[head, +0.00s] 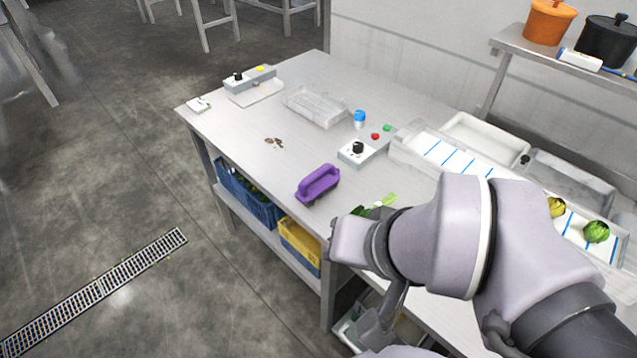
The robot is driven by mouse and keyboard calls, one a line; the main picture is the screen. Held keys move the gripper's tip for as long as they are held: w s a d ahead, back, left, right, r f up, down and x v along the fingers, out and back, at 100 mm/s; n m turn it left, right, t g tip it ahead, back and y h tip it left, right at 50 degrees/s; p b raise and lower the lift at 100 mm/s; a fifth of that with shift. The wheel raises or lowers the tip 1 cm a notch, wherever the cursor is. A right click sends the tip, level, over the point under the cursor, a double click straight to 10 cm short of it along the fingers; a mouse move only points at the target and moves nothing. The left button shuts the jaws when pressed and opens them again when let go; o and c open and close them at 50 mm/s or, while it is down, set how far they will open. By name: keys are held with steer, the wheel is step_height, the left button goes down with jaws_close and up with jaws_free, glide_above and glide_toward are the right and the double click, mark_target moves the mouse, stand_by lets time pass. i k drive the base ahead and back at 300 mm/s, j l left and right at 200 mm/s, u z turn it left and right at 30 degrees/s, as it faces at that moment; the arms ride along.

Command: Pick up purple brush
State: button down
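The purple brush (318,185) lies on the grey metal table (245,122) near its front edge, its handle arching on top. It is free of any gripper. My arm reaches in from the lower right and covers part of the table right of the brush. My gripper (372,325) seems to hang below the wrist, low in the picture in front of the table edge. Its fingertips are not clear, so I cannot tell whether it is open or shut.
Several brown scraps (274,142) lie left of the brush. A control box (362,150), a blue-capped container (359,119) and a clear tray (315,105) stand behind it. Green leaves (378,207) lie close to my wrist. Blue (262,210) and yellow (300,243) crates sit on the shelf below.

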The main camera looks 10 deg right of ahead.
mark_target(315, 184)
steer(key=i+j+z, duration=0.1)
steer(key=i+j, duration=0.6)
steer(key=j, duration=0.2)
steer(key=i+j+z, duration=0.15)
steer(key=i+j, duration=0.2)
